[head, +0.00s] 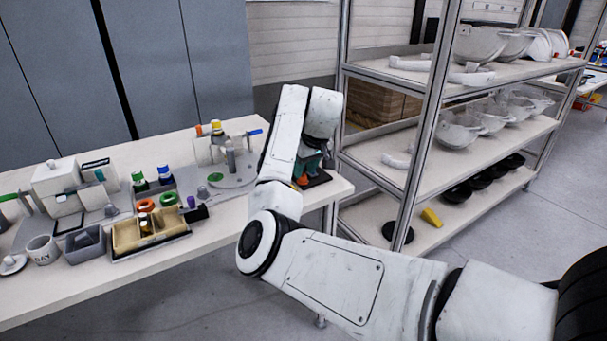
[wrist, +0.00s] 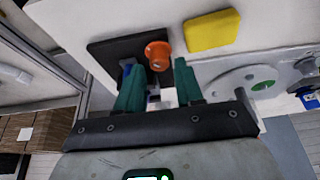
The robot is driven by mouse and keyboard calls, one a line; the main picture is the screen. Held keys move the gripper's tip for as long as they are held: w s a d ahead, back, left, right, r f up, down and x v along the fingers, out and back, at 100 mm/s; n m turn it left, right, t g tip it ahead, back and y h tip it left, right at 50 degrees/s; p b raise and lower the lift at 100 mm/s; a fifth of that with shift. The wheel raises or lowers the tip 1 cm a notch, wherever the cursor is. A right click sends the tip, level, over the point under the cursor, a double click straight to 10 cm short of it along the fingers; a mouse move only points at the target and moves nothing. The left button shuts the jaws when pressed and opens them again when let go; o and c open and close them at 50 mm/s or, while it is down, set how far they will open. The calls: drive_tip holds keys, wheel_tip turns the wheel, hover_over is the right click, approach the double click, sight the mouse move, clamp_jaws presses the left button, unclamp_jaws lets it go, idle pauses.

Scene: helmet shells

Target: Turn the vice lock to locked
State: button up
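The vice stands on a dark base plate (wrist: 105,47) at the table's end, with an orange knob (wrist: 157,54) that looks like its lock. In the wrist view my gripper (wrist: 157,70) has its two teal fingers spread apart, with the knob just beyond and between their tips. The fingers do not visibly touch the knob. A bit of blue shows beside the left finger; the rest of the vice is mostly hidden by the fingers. In the head view my arm covers most of the vice, leaving a bit of orange (head: 302,180) and the dark plate's edge (head: 319,179).
A yellow block (wrist: 212,31) lies close to the vice. A round grey disc with a green spot (head: 216,177) is left of it on the table. A wooden tray (head: 122,241) and small containers stand further left. A metal shelf rack (head: 421,140) rises close on the right.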

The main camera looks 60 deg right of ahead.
drive_tip(key=shift+x, duration=1.1)
drive_tip(key=shift+c, duration=0.4)
clamp_jaws()
